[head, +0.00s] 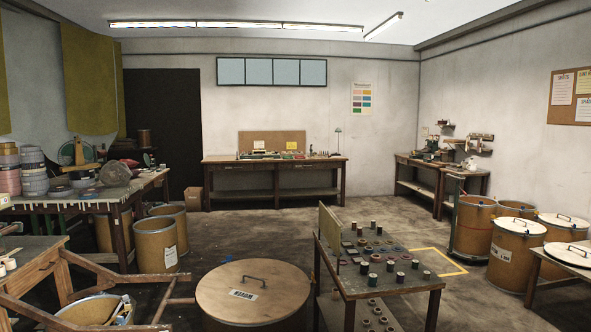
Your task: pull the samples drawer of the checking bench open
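A long brown wooden bench (222,158) stands against the back wall, far from me; it looks like the checking bench. Its front shows what look like drawer fronts under the top, one on the left (238,167) and one on the right (310,167). They look closed, but they are small and I cannot read any label that tells which is the samples drawer. Neither of my grippers is in view.
A low table (400,288) with spools stands near at centre right, beside a large lidded drum (253,291). Drums (157,246) and a loaded table (88,195) line the left. More drums (517,252) stand at right. Open floor (262,230) lies before the bench.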

